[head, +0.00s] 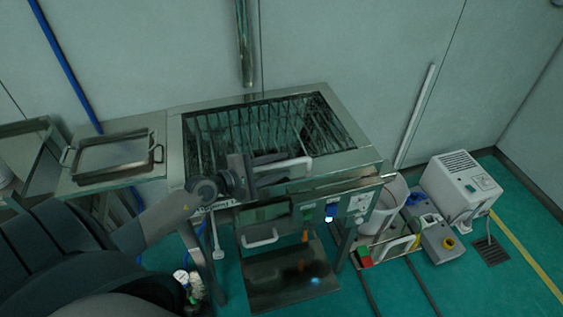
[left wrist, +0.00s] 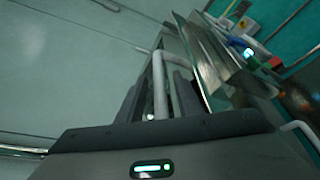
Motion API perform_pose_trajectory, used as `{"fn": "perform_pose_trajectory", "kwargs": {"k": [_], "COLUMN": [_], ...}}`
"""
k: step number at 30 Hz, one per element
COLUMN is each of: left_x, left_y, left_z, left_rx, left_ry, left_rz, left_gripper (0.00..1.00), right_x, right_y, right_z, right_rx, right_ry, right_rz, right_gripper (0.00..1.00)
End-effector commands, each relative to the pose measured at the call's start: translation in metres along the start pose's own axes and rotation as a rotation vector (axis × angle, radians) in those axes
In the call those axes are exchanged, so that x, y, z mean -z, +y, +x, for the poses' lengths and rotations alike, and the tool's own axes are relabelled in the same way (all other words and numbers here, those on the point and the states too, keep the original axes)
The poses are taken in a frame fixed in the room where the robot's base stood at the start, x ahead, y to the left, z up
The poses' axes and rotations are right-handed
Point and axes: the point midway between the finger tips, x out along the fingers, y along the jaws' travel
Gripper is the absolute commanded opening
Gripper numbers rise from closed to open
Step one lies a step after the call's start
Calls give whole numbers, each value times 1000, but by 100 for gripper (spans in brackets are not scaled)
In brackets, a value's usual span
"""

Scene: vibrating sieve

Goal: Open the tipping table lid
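The tipping table (head: 365,157) is a steel-framed unit against the wall. A dark, see-through lid (head: 330,125) lies over its top, with bars showing beneath; it looks down and flat. A pale bar handle (head: 297,168) is at the front edge of the lid. My left gripper (head: 282,168) is at this handle, its fingers apart on either side of it. In the left wrist view the handle (left wrist: 159,85) runs between the two dark fingers (left wrist: 157,97), with some gap showing. Whether a finger touches it I cannot tell. My right gripper is not in view.
A steel tray (head: 112,153) stands on the side surface to the left. Below the table front are a second pale handle (head: 260,238) and a steel plate (head: 290,280). A white bucket (head: 383,210) and a white machine (head: 460,185) stand at the right. Green floor is free beyond.

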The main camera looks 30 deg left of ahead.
Motion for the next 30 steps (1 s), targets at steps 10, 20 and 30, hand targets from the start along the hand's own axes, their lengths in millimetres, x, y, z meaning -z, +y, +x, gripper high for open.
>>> {"fn": "perform_pose_trajectory", "kwargs": {"k": [10, 20, 30], "left_x": [0, 0, 1], "left_y": [0, 0, 7], "left_z": [10, 10, 7], "left_rx": [1, 1, 5], "left_ry": [0, 0, 0], "left_rz": [-1, 0, -8], "left_gripper": [33, 0, 0], "right_x": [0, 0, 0], "right_y": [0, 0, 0], "right_z": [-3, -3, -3], "right_rx": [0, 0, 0], "right_ry": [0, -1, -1], "right_rz": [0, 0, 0], "right_gripper": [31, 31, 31]}}
